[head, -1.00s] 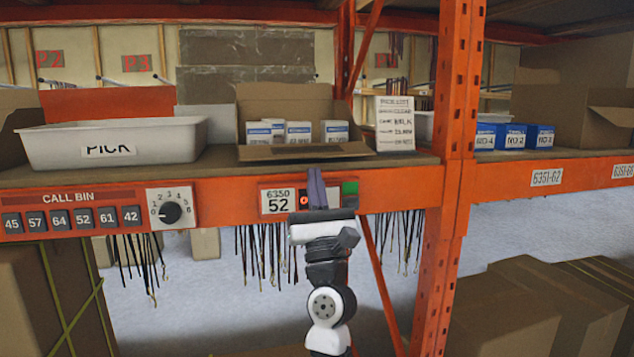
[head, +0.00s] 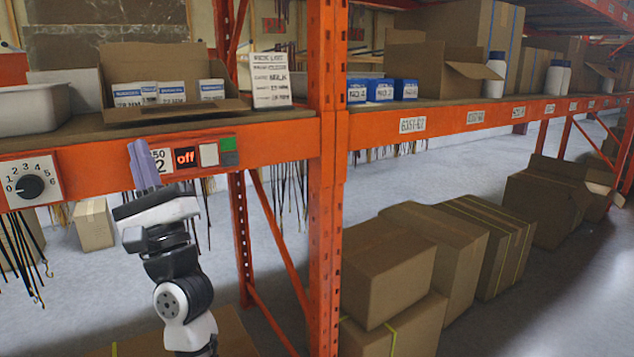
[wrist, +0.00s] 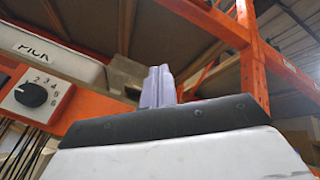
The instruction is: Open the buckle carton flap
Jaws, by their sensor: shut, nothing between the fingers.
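An open brown carton (head: 155,62) stands on the orange rack shelf at the left of the head view. Several small white and blue boxes (head: 150,93) sit in it; their print is too small to read surely. Its front flap (head: 190,111) lies folded outward over the shelf edge. My gripper (head: 138,150) is below and in front of this carton, by the orange beam, with its lilac fingers together, pointing up and empty. The fingers also show in the wrist view (wrist: 158,85). Another carton (head: 425,71) with a side flap out (head: 474,71) stands on the right bay's shelf.
An orange upright (head: 327,180) separates the bays. A dial panel (head: 29,185), an "off" display (head: 185,157) and a green button (head: 228,145) are on the beam. Blue boxes (head: 381,90) and a white bottle (head: 496,65) stand right.

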